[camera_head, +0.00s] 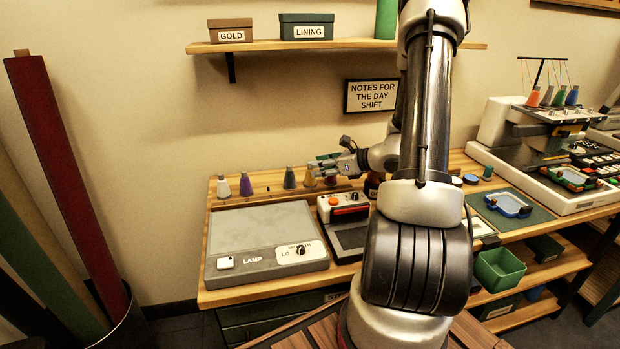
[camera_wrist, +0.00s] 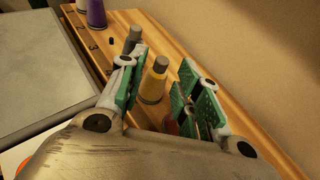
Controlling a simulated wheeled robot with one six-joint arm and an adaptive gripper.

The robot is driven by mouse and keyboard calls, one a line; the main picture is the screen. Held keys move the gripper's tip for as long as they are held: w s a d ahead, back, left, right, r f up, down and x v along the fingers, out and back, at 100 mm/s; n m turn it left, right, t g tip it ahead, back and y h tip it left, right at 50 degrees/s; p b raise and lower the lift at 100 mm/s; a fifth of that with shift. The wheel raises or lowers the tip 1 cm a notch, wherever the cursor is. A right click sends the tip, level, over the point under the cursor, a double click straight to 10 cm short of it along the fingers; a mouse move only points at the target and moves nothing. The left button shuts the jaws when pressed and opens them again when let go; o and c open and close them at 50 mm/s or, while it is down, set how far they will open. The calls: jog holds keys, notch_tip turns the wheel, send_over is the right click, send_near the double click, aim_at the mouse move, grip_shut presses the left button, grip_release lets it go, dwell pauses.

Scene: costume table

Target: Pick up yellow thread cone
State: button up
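The yellow thread cone (camera_wrist: 154,82) stands upright on the wooden table in the wrist view, with a grey top. In the head view, the yellow cone (camera_head: 309,179) stands in the row at the back of the table, partly hidden by my gripper (camera_head: 322,167). In the wrist view my gripper (camera_wrist: 160,92) is open, with its green-padded fingers on either side of the yellow cone. A gap shows between each finger and the cone. Part of a red thing shows low between the fingers.
The wall is close behind the row. A grey lamp panel (camera_head: 265,240) and a red-topped device (camera_head: 343,208) lie in front.

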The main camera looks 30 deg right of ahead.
aim_at(310, 174)
jog(key=x, duration=0.4)
jog(key=shift+w+a, duration=0.1)
jog(key=shift+w, duration=0.1)
jog(key=c, duration=0.6)
jog(key=shift+r, duration=0.1)
jog(key=shift+c, duration=0.2)
